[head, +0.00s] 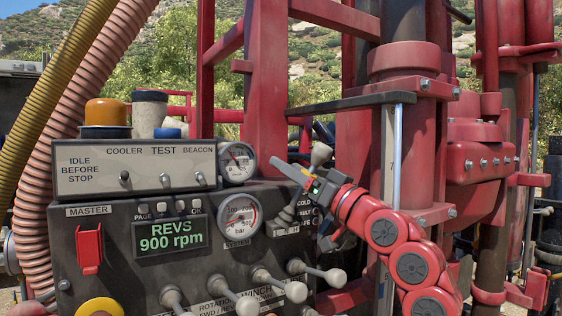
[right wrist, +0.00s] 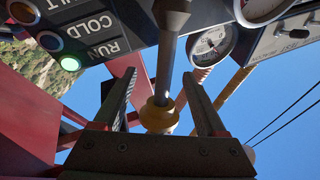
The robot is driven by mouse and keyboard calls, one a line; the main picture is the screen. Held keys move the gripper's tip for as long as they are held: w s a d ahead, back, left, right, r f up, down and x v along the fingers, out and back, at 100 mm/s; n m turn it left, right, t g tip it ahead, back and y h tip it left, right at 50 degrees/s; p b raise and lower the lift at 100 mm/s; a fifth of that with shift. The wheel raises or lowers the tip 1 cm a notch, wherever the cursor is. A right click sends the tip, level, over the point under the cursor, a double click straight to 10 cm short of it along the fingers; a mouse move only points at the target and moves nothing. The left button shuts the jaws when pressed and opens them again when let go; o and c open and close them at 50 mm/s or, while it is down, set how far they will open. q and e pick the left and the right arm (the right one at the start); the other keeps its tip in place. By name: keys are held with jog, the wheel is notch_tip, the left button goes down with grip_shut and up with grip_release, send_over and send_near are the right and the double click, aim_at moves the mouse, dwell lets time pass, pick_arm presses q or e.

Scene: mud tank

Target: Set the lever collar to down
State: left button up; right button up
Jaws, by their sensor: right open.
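A dark lever shaft (right wrist: 167,65) stands out from the control panel in the right wrist view. A yellow ring-like collar (right wrist: 160,115) sits around it, between the bases of my right gripper's fingers and close to the palm. My right gripper (right wrist: 159,88) is open, one finger on each side of the shaft, with visible gaps. In the head view my right gripper (head: 300,203) reaches the lever from the right. The lever's grey knob (head: 321,153) shows above it and its dark boot (head: 284,217) below. The collar is hidden there. My left gripper is not in view.
Several pale-knobbed levers (head: 247,305) stick out along the panel's lower front. A gauge (head: 239,219) and a display reading 900 rpm (head: 170,236) are left of the gripper. A red mast (head: 405,160) stands close on the right. A green RUN lamp (right wrist: 70,63) is lit.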

jog(key=shift+s+d+r, duration=0.15)
jog(key=shift+s+d, duration=0.1)
jog(key=shift+d, duration=0.1)
jog(key=shift+w+a, duration=0.1)
grip_shut()
dwell(1.1)
